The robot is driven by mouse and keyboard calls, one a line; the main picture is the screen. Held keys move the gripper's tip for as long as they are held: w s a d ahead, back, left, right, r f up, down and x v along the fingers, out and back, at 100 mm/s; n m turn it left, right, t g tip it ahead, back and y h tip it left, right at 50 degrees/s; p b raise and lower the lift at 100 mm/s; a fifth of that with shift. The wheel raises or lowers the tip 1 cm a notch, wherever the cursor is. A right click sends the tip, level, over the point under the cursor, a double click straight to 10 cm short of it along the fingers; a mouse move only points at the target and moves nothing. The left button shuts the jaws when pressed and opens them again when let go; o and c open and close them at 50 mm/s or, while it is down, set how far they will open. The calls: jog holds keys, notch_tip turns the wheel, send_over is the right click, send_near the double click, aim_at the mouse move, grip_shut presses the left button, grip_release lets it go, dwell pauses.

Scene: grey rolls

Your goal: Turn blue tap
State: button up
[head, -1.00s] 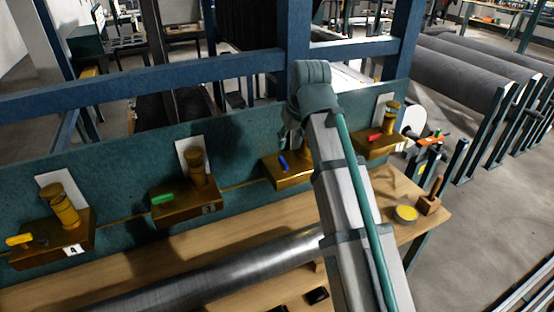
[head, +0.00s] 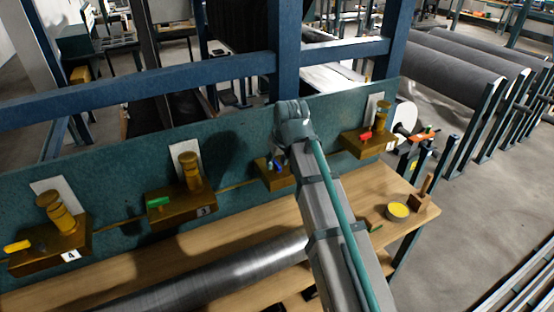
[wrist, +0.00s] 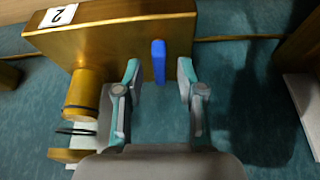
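The blue tap handle (wrist: 158,62) sticks out from a brass block (wrist: 120,42) labelled 2 in the wrist view. My gripper (wrist: 159,72) is open there, with one finger on each side of the handle's lower end. Gaps show on both sides, with the left finger slightly closer. I cannot tell how deep the handle sits between the fingers. In the head view the blue handle (head: 278,165) shows small beside my gripper, and my wrist hides most of the brass valve behind it.
Other valves on the teal board have a red handle (head: 366,135), a green handle (head: 158,202) and a yellow handle (head: 18,246). A metal roll (head: 210,277) lies on the wooden bench (head: 230,243). A yellow-topped tin (head: 397,210) stands at the right.

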jog(key=shift+f, duration=0.1)
grip_shut()
